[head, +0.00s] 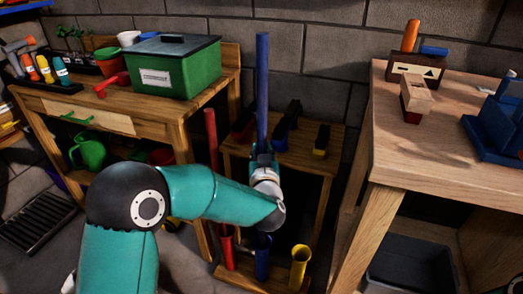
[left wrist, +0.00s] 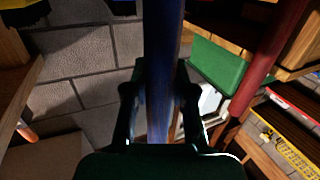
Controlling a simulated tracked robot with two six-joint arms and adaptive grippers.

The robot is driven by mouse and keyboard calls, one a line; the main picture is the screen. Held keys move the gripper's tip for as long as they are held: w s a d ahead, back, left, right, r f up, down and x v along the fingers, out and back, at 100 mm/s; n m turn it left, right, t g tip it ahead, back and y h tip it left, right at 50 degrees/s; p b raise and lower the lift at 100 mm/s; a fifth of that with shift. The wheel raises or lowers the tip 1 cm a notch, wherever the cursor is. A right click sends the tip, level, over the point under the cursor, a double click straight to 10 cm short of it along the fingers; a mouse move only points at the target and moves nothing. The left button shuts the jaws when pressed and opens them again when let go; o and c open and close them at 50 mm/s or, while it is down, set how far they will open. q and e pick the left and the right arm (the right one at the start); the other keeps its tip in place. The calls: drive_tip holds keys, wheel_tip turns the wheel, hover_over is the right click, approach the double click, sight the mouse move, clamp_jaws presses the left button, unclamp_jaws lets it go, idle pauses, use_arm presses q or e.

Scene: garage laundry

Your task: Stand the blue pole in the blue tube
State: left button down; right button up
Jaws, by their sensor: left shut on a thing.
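The blue pole (head: 262,90) stands about upright in the head view, with its top well above my left gripper (head: 264,160). My left gripper is shut on it. In the left wrist view the blue pole (left wrist: 163,50) runs between the two fingers of my left gripper (left wrist: 160,95). The blue tube (head: 262,262) stands on the low rack, below my gripper and forearm in the picture. My wrist hides the pole's lower part, so I cannot tell whether its end is in the tube. My right gripper is out of view.
A red pole (head: 211,135) rises at the red tube (head: 227,250), left of the blue tube. A yellow tube (head: 300,268) stands to the right. The rack's upper shelf (head: 300,150) holds tools. Workbenches flank the rack; the left one bears a green box (head: 172,70).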

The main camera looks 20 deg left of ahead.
use_arm(q)
wheel_tip(320, 180, down, 8)
drive_tip(key=b, duration=0.6)
drive_tip(key=shift+f, duration=0.1)
idle(0.5)
wheel_tip(320, 180, down, 11)
drive_tip(key=b, duration=0.9)
drive_tip(key=c, duration=0.9)
unclamp_jaws()
drive_tip(key=shift+s+f, duration=0.1)
drive_tip(key=v, duration=1.1)
drive_tip(key=shift+s+d, duration=0.15)
drive_tip(key=shift+s, duration=0.25)
